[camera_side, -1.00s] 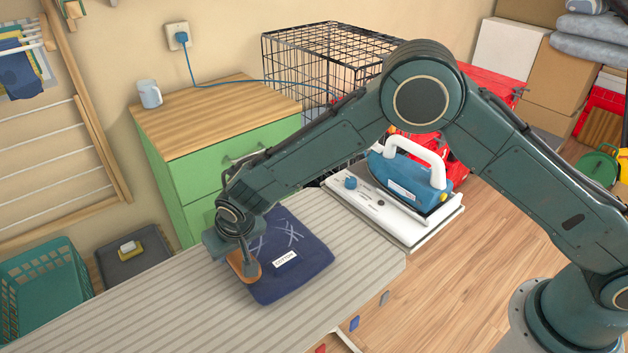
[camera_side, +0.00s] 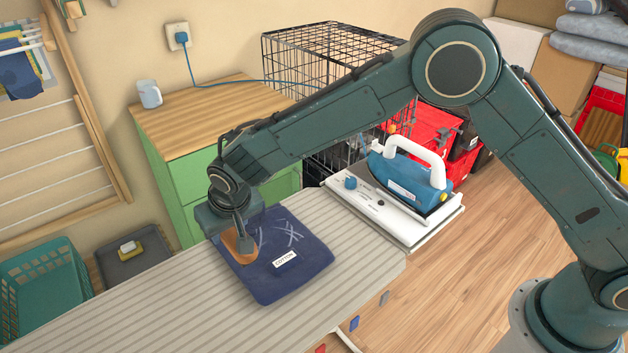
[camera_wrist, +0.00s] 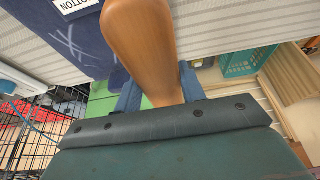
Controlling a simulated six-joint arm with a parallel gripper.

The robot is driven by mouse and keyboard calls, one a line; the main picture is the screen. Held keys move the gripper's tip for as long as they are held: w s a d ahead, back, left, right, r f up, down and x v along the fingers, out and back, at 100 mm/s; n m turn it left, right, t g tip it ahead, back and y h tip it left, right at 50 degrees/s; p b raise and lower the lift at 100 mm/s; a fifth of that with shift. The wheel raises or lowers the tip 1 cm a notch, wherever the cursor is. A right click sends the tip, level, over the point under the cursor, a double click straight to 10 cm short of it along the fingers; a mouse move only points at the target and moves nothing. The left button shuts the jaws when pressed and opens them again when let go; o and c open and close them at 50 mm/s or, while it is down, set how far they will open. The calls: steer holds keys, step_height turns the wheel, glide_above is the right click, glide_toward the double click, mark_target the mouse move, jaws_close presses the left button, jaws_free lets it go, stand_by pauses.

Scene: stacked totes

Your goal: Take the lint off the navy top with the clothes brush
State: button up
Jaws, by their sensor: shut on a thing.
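The navy top (camera_side: 283,268) lies folded on the striped ironing board (camera_side: 180,300), with a white "COTTON" label facing up. Pale lint streaks show on its upper part, right of my gripper. My gripper (camera_side: 241,246) is shut on the clothes brush (camera_side: 236,243), whose wooden back shows at the top's left edge. In the wrist view the brush (camera_wrist: 143,40) runs up from between the fingers (camera_wrist: 155,95), with the navy top (camera_wrist: 75,35) and its lint streaks to the left. The bristles are hidden, so I cannot tell whether they touch the cloth.
A blue iron (camera_side: 400,178) stands on a white rest (camera_side: 375,215) at the board's far right end. A black wire crate (camera_side: 315,70) is beyond. A teal basket (camera_side: 45,285) sits at lower left.

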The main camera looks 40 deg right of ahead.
steer(key=s+d+r, duration=0.6)
steer(key=s, duration=0.5)
steer(key=shift+s+d, duration=0.2)
steer(key=shift+d, duration=0.15)
stand_by(0.5)
stand_by(0.4)
